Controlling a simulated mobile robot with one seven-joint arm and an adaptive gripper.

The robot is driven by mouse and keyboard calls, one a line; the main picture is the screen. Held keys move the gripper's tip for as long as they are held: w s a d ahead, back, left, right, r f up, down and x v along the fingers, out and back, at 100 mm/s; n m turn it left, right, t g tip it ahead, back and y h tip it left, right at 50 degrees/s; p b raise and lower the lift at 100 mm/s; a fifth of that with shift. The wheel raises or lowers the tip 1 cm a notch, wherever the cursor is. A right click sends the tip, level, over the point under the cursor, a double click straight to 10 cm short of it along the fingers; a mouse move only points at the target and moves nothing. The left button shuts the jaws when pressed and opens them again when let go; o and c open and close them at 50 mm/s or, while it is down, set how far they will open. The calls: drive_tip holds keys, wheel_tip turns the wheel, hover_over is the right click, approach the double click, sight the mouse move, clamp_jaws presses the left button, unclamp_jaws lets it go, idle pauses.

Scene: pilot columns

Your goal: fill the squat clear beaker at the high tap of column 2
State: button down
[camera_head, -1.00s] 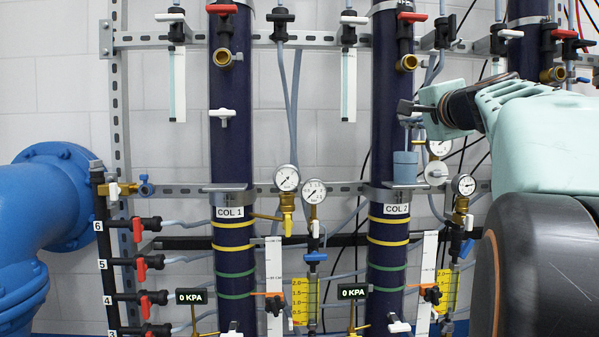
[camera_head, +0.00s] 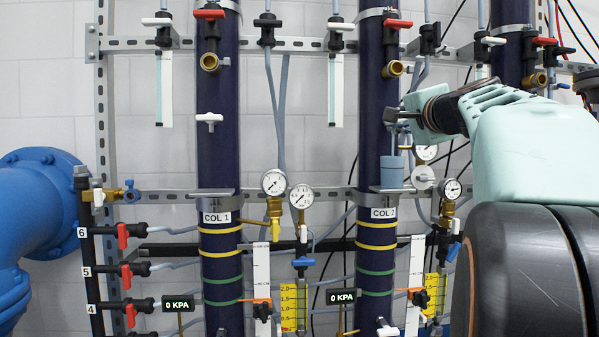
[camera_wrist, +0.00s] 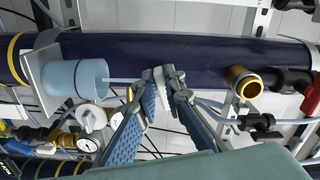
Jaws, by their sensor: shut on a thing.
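The squat beaker (camera_head: 392,170) stands upright on a small shelf (camera_head: 392,189) on column 2 (camera_head: 376,130), above the COL 2 label. In the wrist view, turned sideways, the beaker (camera_wrist: 78,80) looks pale blue and see-through; its fill level is unclear. My gripper (camera_head: 394,115) is above the beaker at column 2. In the wrist view my gripper (camera_wrist: 164,84) is shut on a small white tap lever (camera_wrist: 158,82), the high tap. A thin pale-blue line (camera_wrist: 125,80), seemingly a stream, runs between tap and beaker. The tap body is mostly hidden by the fingers.
A brass outlet with a red handle (camera_head: 393,69) is higher on column 2. Gauges (camera_head: 425,153) and tubing lie right of the beaker. Column 1 (camera_head: 217,150) stands to the left with its own white tap (camera_head: 209,119). A blue pipe (camera_head: 40,190) is far left.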

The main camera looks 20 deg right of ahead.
drive_tip(key=shift+r, duration=0.1)
drive_tip(key=shift+r+m+p, duration=0.15)
drive_tip(key=shift+m+p, duration=0.6)
drive_tip(key=shift+m, duration=0.75)
drive_tip(key=c, duration=1.9)
unclamp_jaws()
drive_tip(key=shift+c, duration=0.2)
